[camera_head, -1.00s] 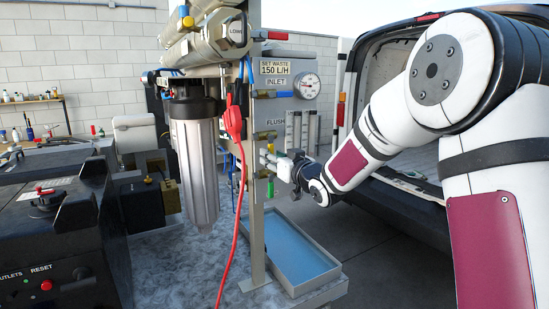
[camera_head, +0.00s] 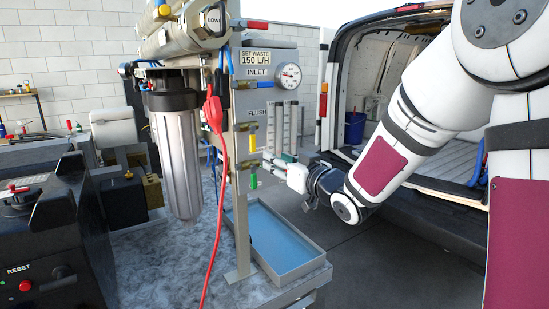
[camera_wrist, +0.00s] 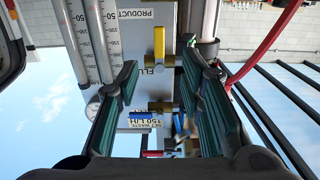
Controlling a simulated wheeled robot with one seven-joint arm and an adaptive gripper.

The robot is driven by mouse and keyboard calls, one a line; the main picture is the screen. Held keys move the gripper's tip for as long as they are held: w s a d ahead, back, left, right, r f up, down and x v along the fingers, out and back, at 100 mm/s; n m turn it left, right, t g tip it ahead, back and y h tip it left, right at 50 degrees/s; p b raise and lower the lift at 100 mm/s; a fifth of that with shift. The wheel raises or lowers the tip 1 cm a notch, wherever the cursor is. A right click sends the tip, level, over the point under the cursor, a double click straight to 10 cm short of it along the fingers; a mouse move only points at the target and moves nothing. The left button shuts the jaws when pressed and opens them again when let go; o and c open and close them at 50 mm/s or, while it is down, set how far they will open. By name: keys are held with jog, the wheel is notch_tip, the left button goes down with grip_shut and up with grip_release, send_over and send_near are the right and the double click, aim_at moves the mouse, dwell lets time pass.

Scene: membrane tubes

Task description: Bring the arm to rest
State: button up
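My gripper (camera_head: 275,168) is to the right of the upright test panel (camera_head: 283,82) in the head view, its fingers pointing left toward the panel. In the wrist view my gripper (camera_wrist: 160,72) has its fingers wide apart, with nothing held between them. Through that gap the panel shows upside down, with a yellow valve handle (camera_wrist: 159,44) beyond the fingertips. The handle appears apart from the fingers. My white and maroon arm comes in from the right, bent at the elbow.
A filter housing (camera_head: 178,160) and a red cable (camera_head: 221,170) hang left of the panel. A blue-floored tray (camera_head: 307,262) lies below my gripper. An open van (camera_head: 335,75) stands behind my arm. Clear flow tubes (camera_wrist: 88,40) are close to one finger in the wrist view.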

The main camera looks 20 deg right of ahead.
dwell(0.3)
jog(key=s+d+m+g+h, duration=0.4)
jog(key=s+h, duration=0.3)
jog(key=s, duration=0.7)
jog(key=s+a+f+g, duration=0.1)
jog(key=s+g, duration=0.1)
jog(key=s, duration=0.5)
jog(key=s+a+f+g+y, duration=0.1)
jog(key=s+f+g, duration=0.1)
jog(key=s, duration=0.4)
jog(key=s+a+f+g, duration=0.1)
jog(key=s+g, duration=0.2)
jog(key=s, duration=0.4)
jog(key=shift+s+a+f+n+g+b, duration=0.3)
jog(key=shift+s+a+b, duration=0.05)
jog(key=shift+b, duration=0.1)
